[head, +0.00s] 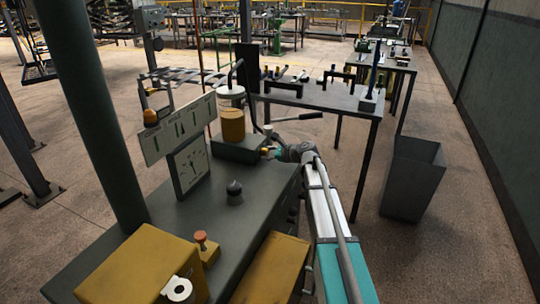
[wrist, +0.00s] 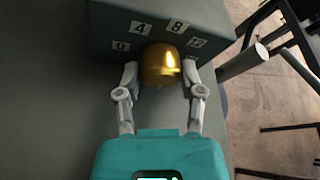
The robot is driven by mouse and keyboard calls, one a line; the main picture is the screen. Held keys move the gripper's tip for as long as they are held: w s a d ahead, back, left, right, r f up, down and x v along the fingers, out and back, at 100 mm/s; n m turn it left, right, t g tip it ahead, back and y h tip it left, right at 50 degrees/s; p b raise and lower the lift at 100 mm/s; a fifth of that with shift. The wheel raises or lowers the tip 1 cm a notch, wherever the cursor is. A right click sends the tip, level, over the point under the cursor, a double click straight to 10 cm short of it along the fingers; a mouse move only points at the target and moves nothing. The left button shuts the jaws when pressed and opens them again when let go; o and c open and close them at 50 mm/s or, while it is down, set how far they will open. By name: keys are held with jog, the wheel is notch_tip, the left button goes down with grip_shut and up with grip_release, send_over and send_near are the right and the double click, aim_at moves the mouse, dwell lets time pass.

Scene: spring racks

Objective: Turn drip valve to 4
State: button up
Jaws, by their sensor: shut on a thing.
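The drip valve is a round brass knob (wrist: 160,65) on the face of a dark grey box (wrist: 105,28). White labels 0, 4, 8 and 12 are set in an arc around it. I cannot make out a pointer on the knob, so its setting is unclear. My gripper (wrist: 160,70) is shut on the knob, one finger on each side. In the head view my gripper (head: 270,152) reaches to the right side of the box (head: 240,148), below an amber-filled jar (head: 233,124). The knob is mostly hidden there.
A table with tools (head: 330,97) stands behind, and a dark bin (head: 412,180) at right. Floor between is clear.

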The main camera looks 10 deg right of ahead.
jog(key=n+t+b, duration=0.1)
jog(key=n, duration=0.2)
jog(key=shift+s+a+f+t+b, duration=0.15)
jog(key=shift+a+t+b, duration=0.1)
jog(key=shift+t+b, duration=0.15)
jog(key=shift+n+t+b, duration=0.35)
jog(key=shift+n+t, duration=0.05)
jog(key=shift+n, duration=0.4)
jog(key=o, duration=1.1)
jog(key=shift+h, duration=0.3)
jog(key=shift+c, duration=0.2)
jog(key=shift+o, duration=0.5)
jog(key=shift+d, duration=0.1)
